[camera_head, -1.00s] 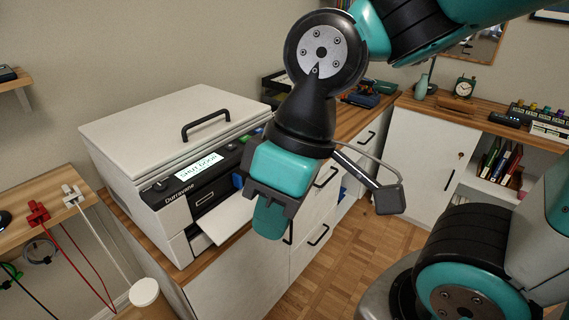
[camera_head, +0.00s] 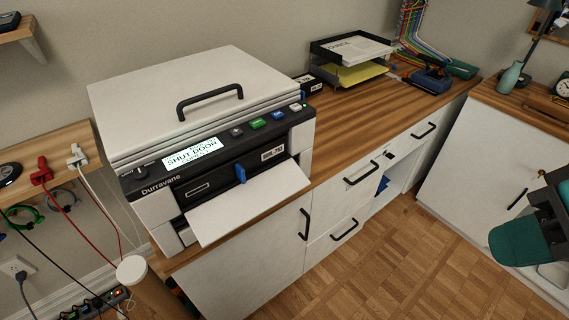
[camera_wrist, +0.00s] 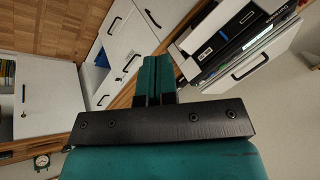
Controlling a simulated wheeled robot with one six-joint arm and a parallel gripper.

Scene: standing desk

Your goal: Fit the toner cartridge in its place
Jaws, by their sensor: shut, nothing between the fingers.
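The white printer (camera_head: 203,95) stands on the wooden counter, and its display reads "SHUT DOOR". Its front door (camera_head: 250,203) is folded down, open. In the opening sits a dark cartridge (camera_head: 208,184) with a white label and a blue tab (camera_head: 241,174); how deep it sits is hard to tell. In the wrist view the printer's open front and its door (camera_wrist: 252,62) show at upper right. My gripper (camera_wrist: 155,72) is shut and empty, apart from the printer. In the head view part of it (camera_head: 520,238) shows at the right edge.
A paper tray (camera_head: 350,50) and a blue-handled tool (camera_head: 430,80) stand farther back on the counter. Cables hang by the shelf (camera_head: 55,165) at left.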

